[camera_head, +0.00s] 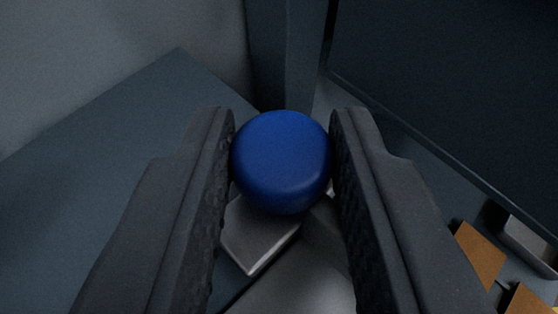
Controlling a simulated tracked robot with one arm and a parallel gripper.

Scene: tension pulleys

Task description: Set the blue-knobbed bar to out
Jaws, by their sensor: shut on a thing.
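The blue knob (281,160) is in the middle of the head camera view, a rounded blue cap. My gripper (281,140) is shut on it, with one dark ridged finger against its left side and one against its right. A grey metal bar (257,237) shows just below the knob, between the fingers. The rest of the bar is hidden or cannot be told apart from the grey surface around it.
A dark panel (450,75) stands at the upper right, and a blue-grey flat surface (110,160) lies at the left. Orange-brown blocks (480,252) and a small grey tray-like part (527,243) are at the lower right.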

